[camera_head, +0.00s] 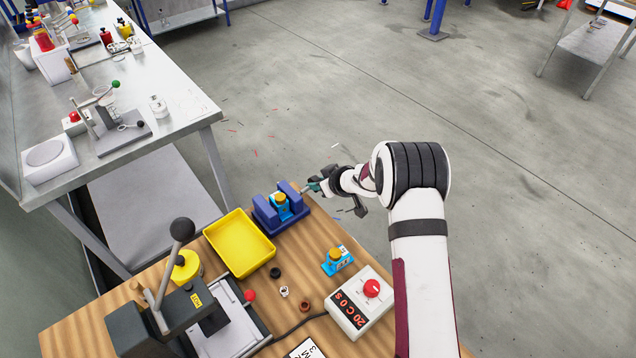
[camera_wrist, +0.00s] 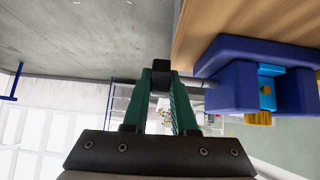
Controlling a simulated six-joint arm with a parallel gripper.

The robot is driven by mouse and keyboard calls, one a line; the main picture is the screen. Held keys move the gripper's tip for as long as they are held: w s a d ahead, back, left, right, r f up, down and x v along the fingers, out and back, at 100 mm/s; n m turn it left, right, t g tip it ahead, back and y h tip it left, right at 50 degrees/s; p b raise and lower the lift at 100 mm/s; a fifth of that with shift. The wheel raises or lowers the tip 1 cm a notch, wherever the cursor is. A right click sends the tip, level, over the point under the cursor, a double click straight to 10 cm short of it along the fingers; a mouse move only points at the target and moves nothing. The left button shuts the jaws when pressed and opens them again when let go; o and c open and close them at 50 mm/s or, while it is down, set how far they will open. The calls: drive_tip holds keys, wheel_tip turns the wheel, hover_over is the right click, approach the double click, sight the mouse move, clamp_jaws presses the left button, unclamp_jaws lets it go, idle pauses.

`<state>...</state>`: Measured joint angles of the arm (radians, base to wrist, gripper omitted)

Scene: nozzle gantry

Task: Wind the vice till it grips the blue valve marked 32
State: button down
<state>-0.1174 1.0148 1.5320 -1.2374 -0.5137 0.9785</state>
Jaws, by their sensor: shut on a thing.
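The dark blue vice (camera_head: 268,221) stands at the far edge of the wooden bench, and its body also shows in the wrist view (camera_wrist: 228,62). A light blue valve (camera_head: 283,210) with a yellow-orange top sits upright between its jaws; it also shows in the wrist view (camera_wrist: 268,72). I cannot read its number or tell whether both jaws touch it. My gripper (camera_head: 314,186) is at the vice's right side. In the wrist view its green fingers (camera_wrist: 161,78) are shut on the black vice handle (camera_wrist: 160,66), at the end of a grey screw (camera_wrist: 198,82).
A second blue valve (camera_head: 338,265) stands on the bench, near a control box (camera_head: 350,318) with a red knob. A yellow tray (camera_head: 238,243) is left of the vice. A lever press (camera_head: 150,318) stands front left. Small loose parts lie between.

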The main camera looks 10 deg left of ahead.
idle(0.4)
drive_tip(key=c, duration=0.7)
unclamp_jaws()
drive_tip(key=shift+r, duration=0.1)
drive_tip(key=v, duration=1.5)
drive_tip(key=shift+d+r, duration=0.15)
drive_tip(key=shift+r, duration=0.15)
drive_tip(key=shift+s+f, duration=0.1)
